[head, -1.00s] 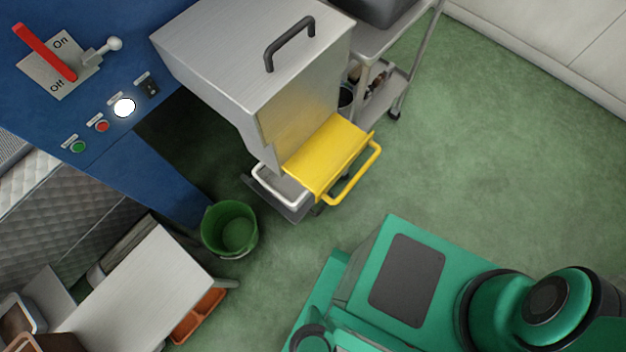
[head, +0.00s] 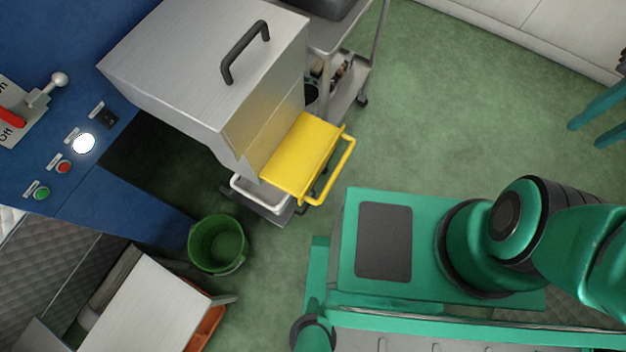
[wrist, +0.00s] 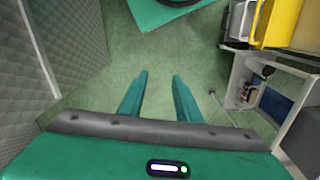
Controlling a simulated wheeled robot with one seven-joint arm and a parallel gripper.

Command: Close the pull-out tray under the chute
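A yellow sloping panel (head: 302,155) juts from the front of the steel chute housing (head: 205,65). A yellow bar handle (head: 343,172) stands out along its front edge. Below and beside it, a grey tray (head: 284,217) with a white-rimmed container (head: 262,197) sticks out from under the housing; the panel hides part of it. The wrist view shows the yellow panel (wrist: 282,22) at top right. My gripper (wrist: 160,74) is open and empty over bare floor, well away from the tray. Its fingers (head: 586,132) show at the head view's right edge.
A green bucket (head: 217,244) stands on the floor near the tray. A metal cart (head: 345,80) is behind the housing. A steel-topped table (head: 150,310) is at lower left, and a blue control panel (head: 60,110) at left. Green floor (head: 460,120) is clear on the right.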

